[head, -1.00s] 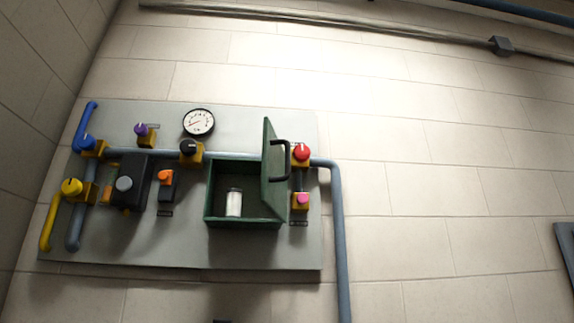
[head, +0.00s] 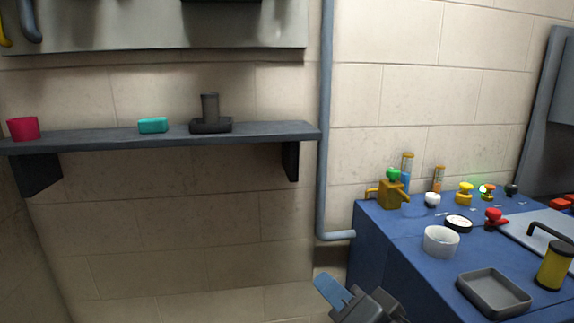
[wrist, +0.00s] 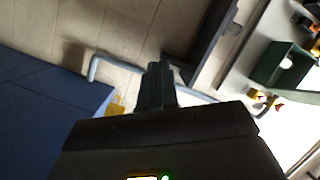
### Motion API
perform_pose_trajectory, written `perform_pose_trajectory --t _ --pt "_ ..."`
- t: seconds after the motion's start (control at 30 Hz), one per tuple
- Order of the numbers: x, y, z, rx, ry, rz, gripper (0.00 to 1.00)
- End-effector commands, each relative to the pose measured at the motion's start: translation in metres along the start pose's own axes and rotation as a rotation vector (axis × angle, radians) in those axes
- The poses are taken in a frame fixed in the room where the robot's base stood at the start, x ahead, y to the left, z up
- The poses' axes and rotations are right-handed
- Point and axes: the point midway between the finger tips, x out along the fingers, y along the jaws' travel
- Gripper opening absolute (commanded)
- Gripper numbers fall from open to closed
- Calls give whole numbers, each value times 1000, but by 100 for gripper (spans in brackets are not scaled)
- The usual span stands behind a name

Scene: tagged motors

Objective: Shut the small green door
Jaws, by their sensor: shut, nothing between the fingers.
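The small green box (wrist: 279,64) shows tilted near the upper right of the wrist view, on the pale wall panel.
A dark wall shelf (head: 100,137) holds a red cup (head: 23,129), a teal block (head: 153,125) and a dark stand (head: 210,120). A grey-blue pipe (head: 325,170) runs down beside it. A blue bench (head: 375,240) at right carries valves, a white bowl (head: 441,241) and a grey tray (head: 494,293).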

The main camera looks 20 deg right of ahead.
Motion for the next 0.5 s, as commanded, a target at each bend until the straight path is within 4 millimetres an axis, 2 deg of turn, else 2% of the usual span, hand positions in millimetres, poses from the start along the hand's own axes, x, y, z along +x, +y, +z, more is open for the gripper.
perform_pose_trajectory --t 0.03,0.2,0.5 --pt "14 -17 -15 34 6 -22 0" --pt "49 -63 -53 151 -10 -64 0" --pt "84 -155 -127 312 -49 -121 0"
